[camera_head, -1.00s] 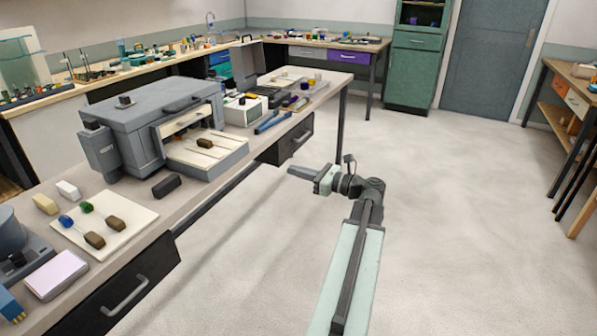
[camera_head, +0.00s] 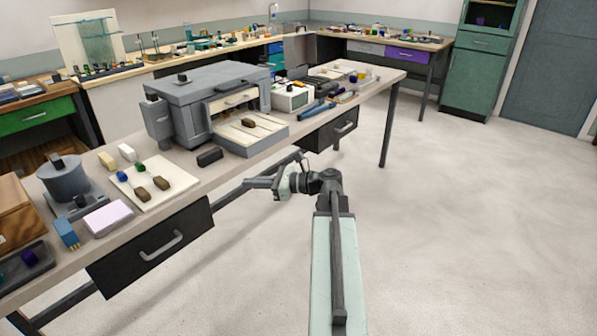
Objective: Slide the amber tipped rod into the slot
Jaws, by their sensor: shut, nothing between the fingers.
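A grey box-shaped unit (camera_head: 205,85) stands on the near bench with its front open and a pale tray (camera_head: 238,138) pulled out. A thin rod with a dark brown block (camera_head: 248,122) lies on that tray; its tip is too small to tell the colour. On a cream board (camera_head: 178,181), one rod has a blue end (camera_head: 122,176) and another a green end (camera_head: 140,167), each with a brown block. I cannot pick out an amber tip or a slot for certain. My gripper (camera_head: 254,183) is shut and empty, pointing left beside the bench's front edge, clear of the rods.
The bench (camera_head: 215,172) also holds a dark block (camera_head: 210,157), a grey round-topped device (camera_head: 70,180), a pink-white pad (camera_head: 107,219) and a white instrument (camera_head: 293,97). Drawers with handles face me. The floor (camera_head: 450,220) to the right is clear.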

